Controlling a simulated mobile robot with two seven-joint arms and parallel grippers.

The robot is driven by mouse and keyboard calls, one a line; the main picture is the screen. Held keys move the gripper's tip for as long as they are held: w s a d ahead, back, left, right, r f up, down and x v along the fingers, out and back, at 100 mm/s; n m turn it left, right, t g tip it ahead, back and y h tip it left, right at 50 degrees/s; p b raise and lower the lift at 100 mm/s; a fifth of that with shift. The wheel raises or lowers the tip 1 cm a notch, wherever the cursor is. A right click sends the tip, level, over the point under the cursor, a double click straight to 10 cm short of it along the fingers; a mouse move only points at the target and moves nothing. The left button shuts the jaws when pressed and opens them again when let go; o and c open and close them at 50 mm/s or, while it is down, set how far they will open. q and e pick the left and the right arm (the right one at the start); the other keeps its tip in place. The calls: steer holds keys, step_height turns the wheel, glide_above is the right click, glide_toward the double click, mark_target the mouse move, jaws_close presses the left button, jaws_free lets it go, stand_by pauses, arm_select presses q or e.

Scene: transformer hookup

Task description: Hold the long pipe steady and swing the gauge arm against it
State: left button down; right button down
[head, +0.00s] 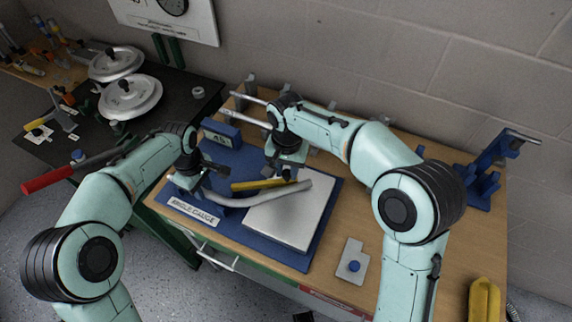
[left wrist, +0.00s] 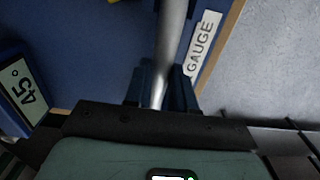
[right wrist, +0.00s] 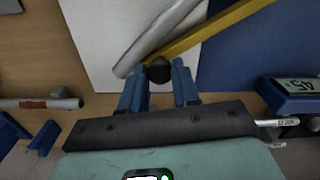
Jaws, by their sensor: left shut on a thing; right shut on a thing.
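The long grey pipe (head: 240,200) lies over the blue mat and white plate, its right end bent upward. My left gripper (head: 188,184) is shut on its left end; the left wrist view shows the pipe (left wrist: 170,45) between the fingers. The yellow gauge arm (head: 258,185) lies just behind the pipe. My right gripper (head: 286,174) is shut on the arm's black knob (right wrist: 158,70). In the right wrist view the yellow arm (right wrist: 225,28) and the pipe (right wrist: 155,40) converge at an angle near the knob. I cannot tell whether they touch.
The white plate (head: 295,225) sits on the blue mat (head: 275,258) labelled angle gauge. A blue 45° block (head: 222,133) stands behind. A grey plate with a blue knob (head: 353,264), a blue stand (head: 484,180) and a yellow object (head: 484,300) are to the right.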

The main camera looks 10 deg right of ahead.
steer(key=c, duration=0.8)
jaws_free()
step_height(320, 180, up, 12)
